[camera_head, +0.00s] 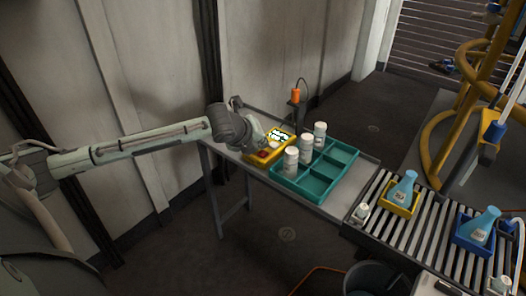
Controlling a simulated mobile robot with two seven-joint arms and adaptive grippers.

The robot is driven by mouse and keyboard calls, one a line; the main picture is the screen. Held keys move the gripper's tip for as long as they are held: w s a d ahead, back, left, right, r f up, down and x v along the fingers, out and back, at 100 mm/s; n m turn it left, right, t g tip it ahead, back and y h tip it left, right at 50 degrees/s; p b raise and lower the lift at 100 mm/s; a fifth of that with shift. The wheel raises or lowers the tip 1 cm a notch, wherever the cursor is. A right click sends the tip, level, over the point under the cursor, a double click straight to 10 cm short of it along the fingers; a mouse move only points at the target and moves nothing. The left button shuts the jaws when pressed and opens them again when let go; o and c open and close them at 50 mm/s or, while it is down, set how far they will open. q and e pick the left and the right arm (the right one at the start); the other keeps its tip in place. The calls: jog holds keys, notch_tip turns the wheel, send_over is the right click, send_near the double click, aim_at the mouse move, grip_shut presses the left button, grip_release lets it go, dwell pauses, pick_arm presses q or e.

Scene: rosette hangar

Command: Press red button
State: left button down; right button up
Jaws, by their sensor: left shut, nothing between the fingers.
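A yellow box (282,147) with a dark and white patterned top sits at the left end of the grey table. A small red button (263,154) shows on its near side, beside a pale round part. My left arm reaches in from the left, and my left gripper (261,142) is shut and empty, right at the box and close to the red button. I cannot tell whether the fingertips touch it. The gripper hides part of the box's left side. My right gripper is not in view.
A teal tray (341,167) with several white bottles stands right of the box. A roller conveyor (425,232) carries flasks in a yellow tray (399,207) and a blue tray (465,238). An orange device (296,96) stands behind the table. A wall is close behind the arm.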

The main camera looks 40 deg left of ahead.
aim_at(261, 154)
pick_arm(q)
jog(key=shift+r, duration=2.5)
